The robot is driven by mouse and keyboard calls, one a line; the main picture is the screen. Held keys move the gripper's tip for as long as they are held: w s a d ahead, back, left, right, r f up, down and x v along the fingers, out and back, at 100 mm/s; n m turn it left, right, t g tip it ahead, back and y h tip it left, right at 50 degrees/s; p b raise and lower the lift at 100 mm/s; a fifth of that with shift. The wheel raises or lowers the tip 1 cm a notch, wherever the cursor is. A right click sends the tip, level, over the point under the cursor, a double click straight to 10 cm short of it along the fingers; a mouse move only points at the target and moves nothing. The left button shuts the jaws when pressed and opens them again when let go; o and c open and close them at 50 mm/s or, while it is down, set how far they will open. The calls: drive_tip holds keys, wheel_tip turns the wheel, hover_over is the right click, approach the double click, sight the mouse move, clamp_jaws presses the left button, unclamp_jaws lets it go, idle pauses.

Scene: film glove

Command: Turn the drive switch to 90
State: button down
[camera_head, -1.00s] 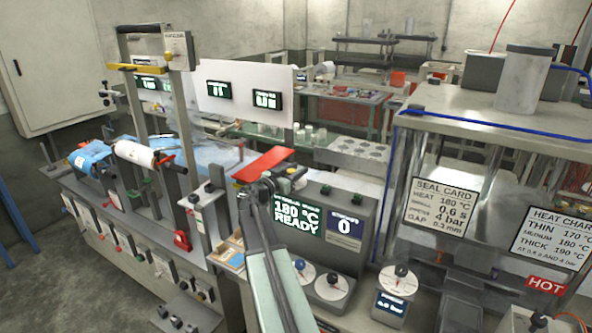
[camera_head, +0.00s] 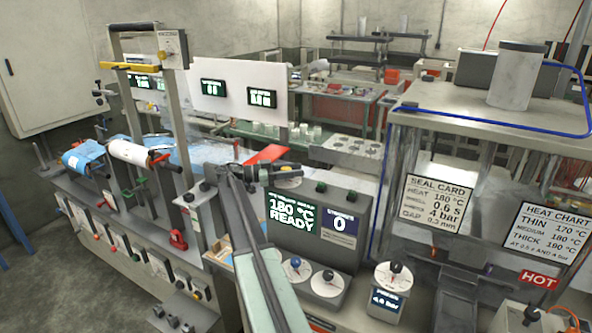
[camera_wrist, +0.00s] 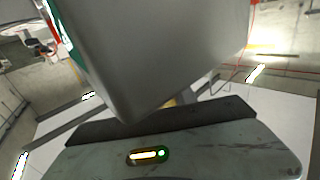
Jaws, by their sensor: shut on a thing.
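My gripper (camera_head: 288,171) is at the end of my arm, above and behind the 180 °C READY display (camera_head: 292,214). It is small and dark in the head view, and its fingertips are hard to make out. In the wrist view a large smooth grey block (camera_wrist: 150,50) fills the upper middle, close to the camera, and hides the fingertips. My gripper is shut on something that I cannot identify. No label in view names the drive switch. A blue-knobbed dial (camera_head: 296,268) and a black-knobbed dial (camera_head: 328,283) sit below the display, apart from my gripper.
A pressure dial (camera_head: 394,276) stands right of the display. The clear-sided press (camera_head: 470,125) with its hot sign (camera_head: 539,278) stands at right. A post (camera_head: 121,75) with a knobbed box (camera_head: 173,46) and film rolls (camera_head: 137,153) are at left. The floor at far left is clear.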

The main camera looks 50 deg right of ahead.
drive_tip(key=shift+w+r, duration=0.15)
idle(0.4)
drive_tip(key=c, duration=1)
unclamp_jaws()
drive_tip(key=shift+w, duration=0.1)
drive_tip(key=shift+a, duration=0.1)
drive_tip(key=shift+a, duration=0.15)
drive_tip(key=v, duration=0.7)
drive_tip(key=shift+w, duration=0.2)
